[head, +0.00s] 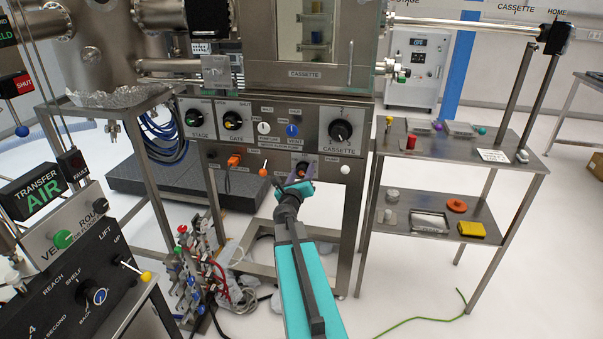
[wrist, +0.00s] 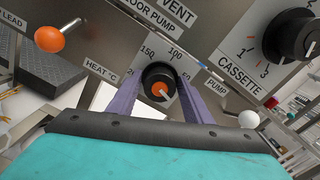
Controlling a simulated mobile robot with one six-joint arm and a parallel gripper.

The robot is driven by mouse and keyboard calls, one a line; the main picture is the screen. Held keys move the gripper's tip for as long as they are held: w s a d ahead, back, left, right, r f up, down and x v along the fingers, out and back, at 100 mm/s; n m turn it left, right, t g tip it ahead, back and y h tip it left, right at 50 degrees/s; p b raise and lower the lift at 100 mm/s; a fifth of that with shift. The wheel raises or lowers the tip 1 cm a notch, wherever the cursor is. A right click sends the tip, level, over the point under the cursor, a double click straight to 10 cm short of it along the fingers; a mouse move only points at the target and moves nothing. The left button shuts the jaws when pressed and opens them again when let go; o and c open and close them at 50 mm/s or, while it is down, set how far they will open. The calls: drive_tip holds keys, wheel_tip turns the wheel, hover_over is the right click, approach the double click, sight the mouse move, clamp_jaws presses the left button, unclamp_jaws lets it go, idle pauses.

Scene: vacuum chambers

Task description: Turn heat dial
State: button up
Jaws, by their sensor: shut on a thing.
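The heat dial (wrist: 157,84) is a black knob with an orange face and a pale pointer, set on the metal panel beside the label "HEAT °C". The marks 50, 100 and 150 show near it in the wrist view. My gripper (wrist: 156,88) has its two purple fingers on either side of the dial, shut on it. In the head view my gripper (head: 299,184) reaches the lower part of the cassette panel, and its fingers partly cover the dial (head: 301,169).
Nearby on the panel are an orange lead knob (wrist: 49,39), a white pump knob (wrist: 248,119) and the large black cassette dial (wrist: 292,35). A metal shelf table (head: 470,148) with small parts stands at right. A green cable (head: 425,318) lies on the open floor.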

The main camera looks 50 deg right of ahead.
drive_tip(key=n, duration=0.2)
drive_tip(key=n+p, duration=0.1)
drive_tip(key=n, duration=0.1)
drive_tip(key=n+p, duration=0.1)
drive_tip(key=n, duration=0.1)
drive_tip(key=shift+d+r, duration=0.2)
drive_tip(key=shift+d, duration=0.05)
drive_tip(key=n+p, duration=0.4)
drive_tip(key=n, duration=0.2)
drive_tip(key=shift+n, duration=0.3)
drive_tip(key=n+p, duration=0.3)
drive_tip(key=n, duration=0.3)
drive_tip(key=shift+p, duration=0.3)
drive_tip(key=shift+s+f+n+p, duration=0.15)
drive_tip(key=shift+n+p, duration=0.45)
drive_tip(key=shift+n, duration=0.7)
drive_tip(key=o, duration=0.8)
drive_tip(key=shift+f, duration=0.1)
drive_tip(key=shift+a, duration=0.15)
